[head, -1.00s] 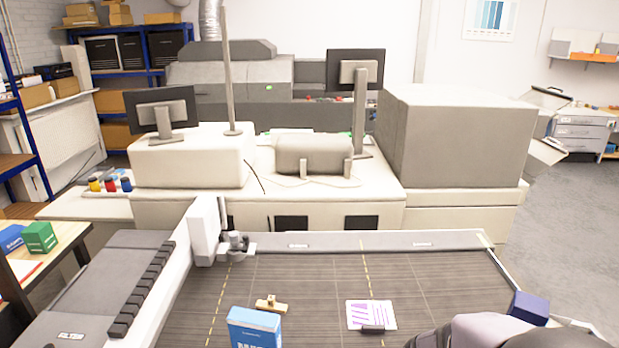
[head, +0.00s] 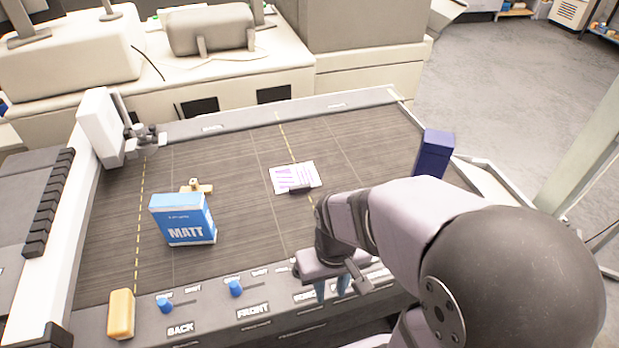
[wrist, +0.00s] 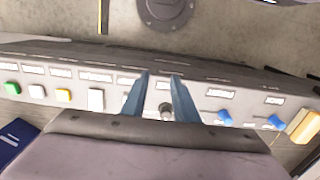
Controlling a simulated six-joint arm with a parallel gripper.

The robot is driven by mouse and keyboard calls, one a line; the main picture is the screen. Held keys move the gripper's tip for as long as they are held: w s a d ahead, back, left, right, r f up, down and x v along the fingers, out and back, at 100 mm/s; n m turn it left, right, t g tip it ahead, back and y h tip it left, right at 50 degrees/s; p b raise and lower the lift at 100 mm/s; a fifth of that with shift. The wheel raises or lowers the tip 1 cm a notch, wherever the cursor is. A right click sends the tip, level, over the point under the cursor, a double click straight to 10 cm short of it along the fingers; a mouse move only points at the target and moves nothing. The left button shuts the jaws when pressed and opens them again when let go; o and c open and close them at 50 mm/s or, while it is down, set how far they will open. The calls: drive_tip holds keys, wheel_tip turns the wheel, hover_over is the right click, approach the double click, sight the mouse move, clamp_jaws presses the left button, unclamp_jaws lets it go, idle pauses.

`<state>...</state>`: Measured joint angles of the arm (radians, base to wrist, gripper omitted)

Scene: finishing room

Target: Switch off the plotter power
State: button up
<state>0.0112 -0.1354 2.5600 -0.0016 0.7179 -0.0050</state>
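The plotter's front control panel (head: 210,318) runs along the near edge of its dark bed; it also shows in the wrist view (wrist: 250,92), seen from the bed side. My gripper (head: 332,290) is over the panel, pointing down. In the wrist view its blue fingers (wrist: 160,75) are apart, with a dark round knob (wrist: 166,112) showing between them; contact cannot be told.
Blue knobs (head: 235,288) and a yellow block (head: 121,314) sit left of my gripper. On the bed are a blue MATT box (head: 183,221), a wooden piece (head: 196,187), a printed sheet (head: 290,176) and a navy box (head: 434,152). The plotter gantry (head: 97,125) stands left.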

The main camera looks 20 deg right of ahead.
drive_tip(key=f, duration=0.1)
drive_tip(key=f+b, duration=0.1)
drive_tip(key=s+d+f, duration=0.1)
drive_tip(key=shift+f+m+g+b, duration=0.25)
drive_tip(key=shift+m+g+b, duration=0.05)
drive_tip(key=shift+g, duration=0.1)
clamp_jaws()
drive_tip(key=shift+m+t, duration=0.5)
drive_tip(key=w+d, duration=0.1)
drive_tip(key=w, duration=0.2)
drive_tip(key=w+d+b, duration=0.1)
drive_tip(key=w, duration=0.3)
drive_tip(key=w+d+b, duration=0.1)
drive_tip(key=w+d, duration=0.1)
drive_tip(key=w, duration=0.2)
drive_tip(key=shift+r, duration=0.15)
drive_tip(key=w+d+r, duration=0.2)
drive_tip(key=w+r, duration=0.5)
drive_tip(key=r, duration=0.2)
drive_tip(key=s, duration=0.1)
drive_tip(key=s+r+n+g, duration=0.1)
drive_tip(key=s+g, duration=0.1)
drive_tip(key=s, duration=0.1)
drive_tip(key=shift+s+a+r+n+b, duration=0.1)
drive_tip(key=shift+a+r+n+b, duration=0.05)
drive_tip(key=shift+a+n+b, duration=0.2)
